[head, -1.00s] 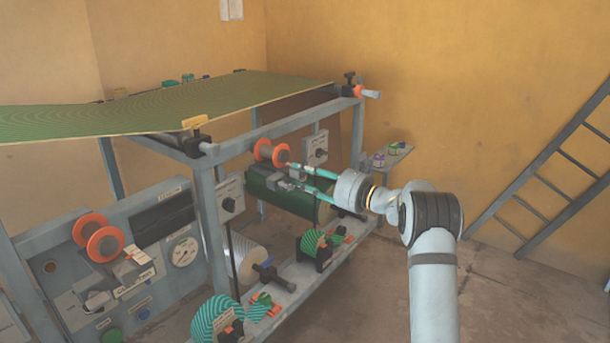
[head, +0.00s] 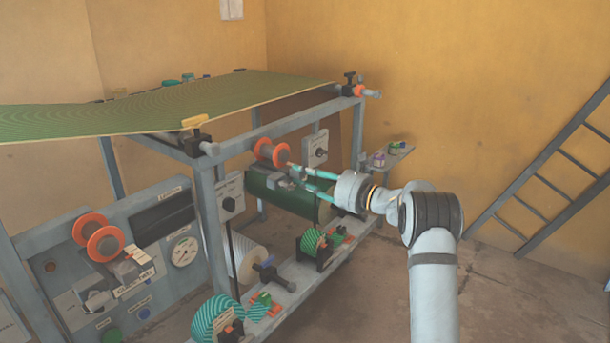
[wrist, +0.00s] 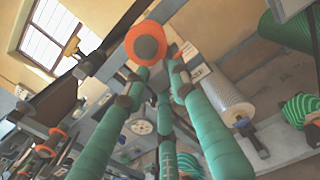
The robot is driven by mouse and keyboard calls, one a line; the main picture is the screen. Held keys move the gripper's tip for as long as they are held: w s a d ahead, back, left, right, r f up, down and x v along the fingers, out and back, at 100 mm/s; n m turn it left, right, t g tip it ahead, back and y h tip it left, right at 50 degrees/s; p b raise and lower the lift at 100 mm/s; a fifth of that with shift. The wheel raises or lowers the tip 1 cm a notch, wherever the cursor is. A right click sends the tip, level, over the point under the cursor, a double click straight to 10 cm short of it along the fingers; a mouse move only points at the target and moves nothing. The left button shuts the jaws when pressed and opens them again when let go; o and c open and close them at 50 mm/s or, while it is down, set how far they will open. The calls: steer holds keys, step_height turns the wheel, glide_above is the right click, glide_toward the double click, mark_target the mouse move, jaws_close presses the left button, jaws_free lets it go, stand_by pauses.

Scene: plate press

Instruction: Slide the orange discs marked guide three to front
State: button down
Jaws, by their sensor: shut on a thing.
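A pair of orange discs (head: 269,152) on a grey hub sits on the far part of the frame, above the green roller (head: 268,192). My gripper (head: 289,171), with teal fingers, reaches them from the right and is shut on them; the fingertips partly hide the contact. In the wrist view one orange disc (wrist: 146,43) with a grey centre lies at the fingertips (wrist: 160,72). Another pair of orange discs (head: 97,234) sits on the left panel, above a label plate (head: 135,283). I cannot read surely which pair is marked guide three.
A green sheet (head: 190,104) covers the frame's top, above my gripper. A grey post (head: 206,215) stands left of it. Grey control boxes (head: 317,149) flank the roller. Green striped rolls (head: 213,318) line the lower rail. The floor at right is free, with a ladder (head: 550,180) against the wall.

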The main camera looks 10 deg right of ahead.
steer(key=shift+s+d+r, duration=0.25)
steer(key=shift+s+d, duration=0.35)
steer(key=shift+d, duration=0.25)
steer(key=c, duration=1.7)
jaws_free()
steer(key=shift+s, duration=0.1)
steer(key=shift+o, duration=1.3)
steer(key=shift+f, duration=0.1)
steer(key=v, duration=1.2)
